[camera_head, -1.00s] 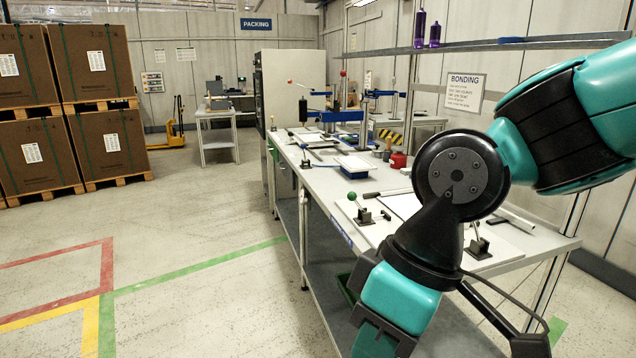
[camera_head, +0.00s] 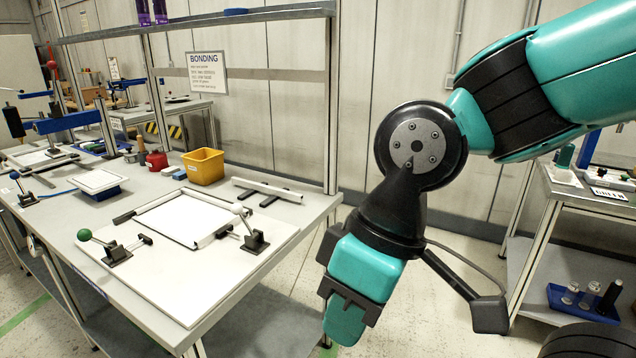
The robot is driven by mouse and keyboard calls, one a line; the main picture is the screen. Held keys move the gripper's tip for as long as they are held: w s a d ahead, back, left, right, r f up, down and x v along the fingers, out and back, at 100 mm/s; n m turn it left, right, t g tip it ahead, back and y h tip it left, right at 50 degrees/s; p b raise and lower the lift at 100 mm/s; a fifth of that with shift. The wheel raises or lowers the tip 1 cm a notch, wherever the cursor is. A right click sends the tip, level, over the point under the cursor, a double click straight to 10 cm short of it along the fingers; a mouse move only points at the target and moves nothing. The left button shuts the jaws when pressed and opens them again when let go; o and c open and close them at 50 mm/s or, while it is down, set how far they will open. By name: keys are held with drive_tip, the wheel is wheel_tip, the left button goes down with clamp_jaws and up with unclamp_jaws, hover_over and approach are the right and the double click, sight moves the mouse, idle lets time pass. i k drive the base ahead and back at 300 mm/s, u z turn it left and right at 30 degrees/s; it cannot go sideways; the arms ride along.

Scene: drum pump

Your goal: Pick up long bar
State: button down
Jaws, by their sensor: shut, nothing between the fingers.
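A long pale bar (camera_head: 279,187) lies across two dark supports near the back right of the bonding table; it looks like the long bar. A shorter pale bar (camera_head: 212,235) with dark ends lies along the right side of a white sheet (camera_head: 183,217) on the fixture board. My gripper (camera_head: 343,325) points down in front of the table's right end, apart from both bars. It is shut and empty. Its fingertips show only from one side.
Two toggle clamps, one green-knobbed (camera_head: 103,244) and one white-knobbed (camera_head: 250,232), stand up from the fixture board (camera_head: 185,290). A yellow bin (camera_head: 203,166) stands behind. A shelf post (camera_head: 331,110) rises at the table's back right. Another table (camera_head: 585,203) stands at right.

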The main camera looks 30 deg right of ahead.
sight(277, 192)
drive_tip(key=z, duration=0.6)
drive_tip(key=k, duration=0.55)
drive_tip(key=z, duration=0.45)
drive_tip(key=i, duration=1.3)
drive_tip(key=u, duration=1.35)
drive_tip(key=i, duration=0.65)
drive_tip(key=u, duration=0.7)
